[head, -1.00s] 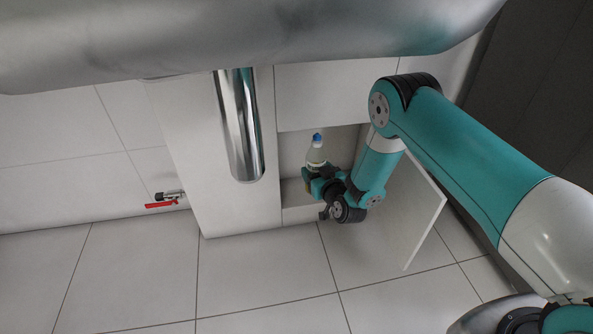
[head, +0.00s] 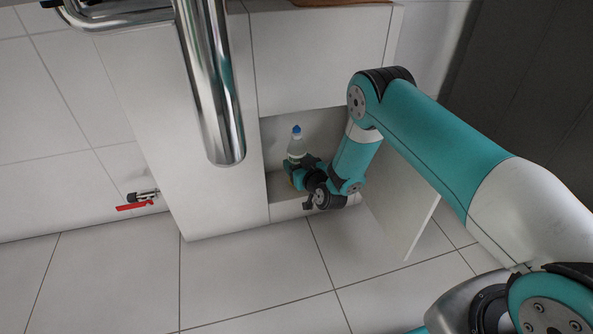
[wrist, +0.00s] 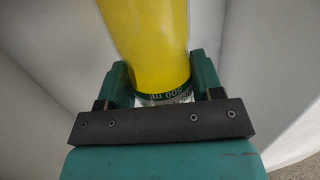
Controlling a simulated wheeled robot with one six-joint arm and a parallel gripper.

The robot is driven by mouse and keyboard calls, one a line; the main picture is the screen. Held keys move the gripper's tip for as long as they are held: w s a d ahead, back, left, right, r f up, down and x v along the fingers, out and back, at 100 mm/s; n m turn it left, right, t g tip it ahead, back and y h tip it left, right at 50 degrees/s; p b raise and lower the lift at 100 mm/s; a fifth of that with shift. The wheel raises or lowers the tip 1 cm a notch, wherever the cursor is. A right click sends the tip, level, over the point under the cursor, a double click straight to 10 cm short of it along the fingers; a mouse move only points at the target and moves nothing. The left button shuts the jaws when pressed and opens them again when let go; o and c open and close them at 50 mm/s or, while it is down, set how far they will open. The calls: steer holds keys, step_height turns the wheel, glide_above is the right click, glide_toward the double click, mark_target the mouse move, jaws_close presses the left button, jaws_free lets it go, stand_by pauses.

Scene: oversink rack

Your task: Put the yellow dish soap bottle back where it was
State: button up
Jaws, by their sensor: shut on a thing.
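The yellow bottle (wrist: 150,45) fills the gap between the two teal fingers in the wrist view, with a green and white label band by the jaws. My gripper (wrist: 150,88) is shut on it. In the head view my gripper (head: 301,171) is at the mouth of a low niche in the white cabinet. A pale bottle top with a blue cap (head: 297,130) rises upright just above the fingers; I cannot tell for sure whether it belongs to the held bottle. The held bottle's base is mostly hidden by the gripper.
The niche (head: 277,137) has a pale back wall and a low front ledge. A white panel (head: 408,215) stands open on its right, close to my arm. A thick chrome pipe (head: 213,95) hangs left of the niche. A red-handled valve (head: 136,203) is farther left. The tiled floor (head: 250,285) is clear.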

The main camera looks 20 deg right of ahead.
steer(key=shift+w+f, duration=0.25)
steer(key=shift+f, duration=0.25)
steer(key=shift+r, duration=0.2)
steer(key=shift+f, duration=0.15)
steer(key=o, duration=1.1)
